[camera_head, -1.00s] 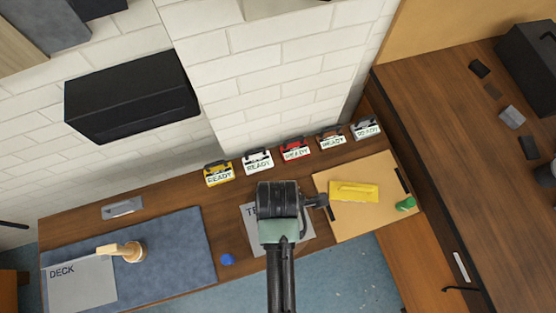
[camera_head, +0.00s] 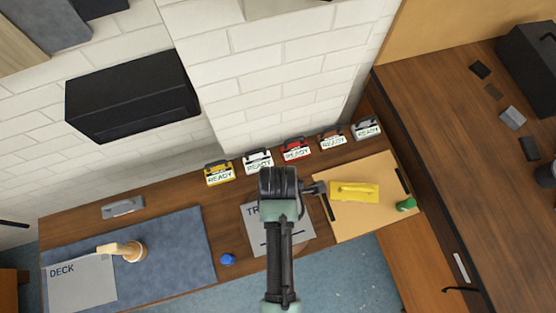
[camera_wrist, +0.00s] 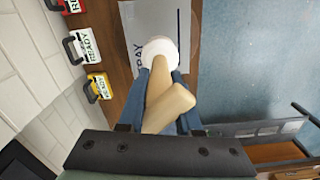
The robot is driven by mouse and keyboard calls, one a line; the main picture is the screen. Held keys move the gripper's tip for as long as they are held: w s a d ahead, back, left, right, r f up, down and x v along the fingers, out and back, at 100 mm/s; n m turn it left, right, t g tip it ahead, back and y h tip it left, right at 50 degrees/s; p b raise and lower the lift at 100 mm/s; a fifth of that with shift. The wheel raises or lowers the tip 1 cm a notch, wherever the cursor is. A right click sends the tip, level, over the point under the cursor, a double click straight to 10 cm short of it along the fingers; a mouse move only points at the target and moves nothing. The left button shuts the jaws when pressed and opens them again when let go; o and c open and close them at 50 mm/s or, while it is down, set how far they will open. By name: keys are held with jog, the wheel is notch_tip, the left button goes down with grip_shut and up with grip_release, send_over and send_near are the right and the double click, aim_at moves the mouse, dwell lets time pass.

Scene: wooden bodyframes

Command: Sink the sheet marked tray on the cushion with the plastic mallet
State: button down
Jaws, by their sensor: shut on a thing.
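My gripper (camera_wrist: 158,100) is shut on a mallet with a tan handle and a white round head (camera_wrist: 159,50). In the wrist view the head overlaps the grey sheet marked tray (camera_wrist: 186,14) and hides part of its lettering; I cannot tell whether they touch. In the head view the sheet (camera_head: 256,232) lies on the wooden bench, partly behind my arm, and has a dark line. My gripper's tips and the mallet are hidden there. A blue cushion-like mat (camera_head: 185,240) lies on the bench at left, apart from this sheet.
A sheet marked deck (camera_head: 80,290) and a cream-handled tool (camera_head: 125,250) are on the blue mat. A blue knob-like thing (camera_head: 228,259) lies between mat and tray sheet. Several ready-marked boxes (camera_head: 219,173) line the wall. A tan board (camera_head: 350,220) holds a yellow tool (camera_head: 355,192).

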notch_tip(320, 180, down, 10)
jog(key=b, duration=0.6)
jog(key=shift+r+b, duration=0.2)
jog(key=shift+b, duration=0.15)
notch_tip(320, 180, up, 9)
jog(key=p, duration=0.6)
jog(key=shift+r+p, duration=0.1)
jog(key=shift+p, duration=0.25)
jog(key=shift+s, duration=0.1)
jog(key=s+r, duration=0.2)
jog(key=s, duration=0.6)
jog(key=shift+s, duration=0.4)
